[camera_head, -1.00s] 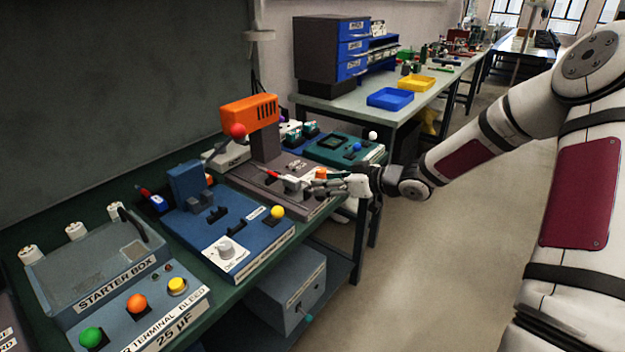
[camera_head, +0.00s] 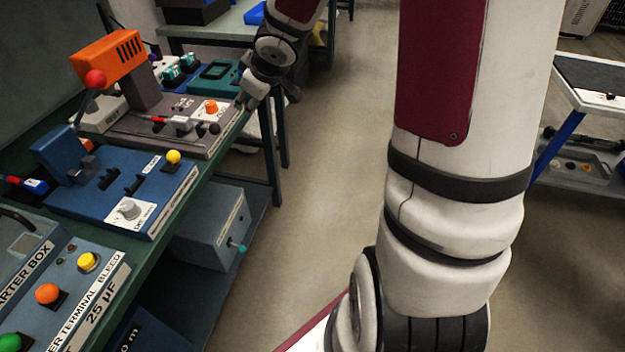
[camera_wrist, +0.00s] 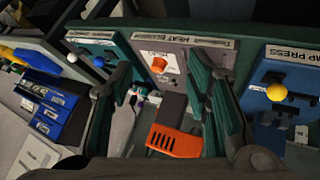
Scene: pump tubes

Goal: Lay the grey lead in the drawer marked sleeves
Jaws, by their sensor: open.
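My gripper (camera_wrist: 162,68) is open in the wrist view, with its two dark green fingers apart and nothing clearly held between them. In the head view my gripper (camera_head: 246,98) is at the right edge of the grey heat-block station (camera_head: 207,144), partly hidden by my wrist. I cannot make out the grey lead for certain in either view. A unit of blue drawers (camera_wrist: 42,106) stands at the left of the wrist view, with labels too small to read. In the head view only the dark lower part of a cabinet (camera_head: 192,13) shows at the top.
The heat-block station has an orange knob (camera_head: 211,107) and a tall orange-headed post (camera_head: 107,56). A blue press station (camera_head: 112,196) with a yellow ball knob stands nearer. A white cart (camera_head: 597,92) is at the right. The floor between is clear.

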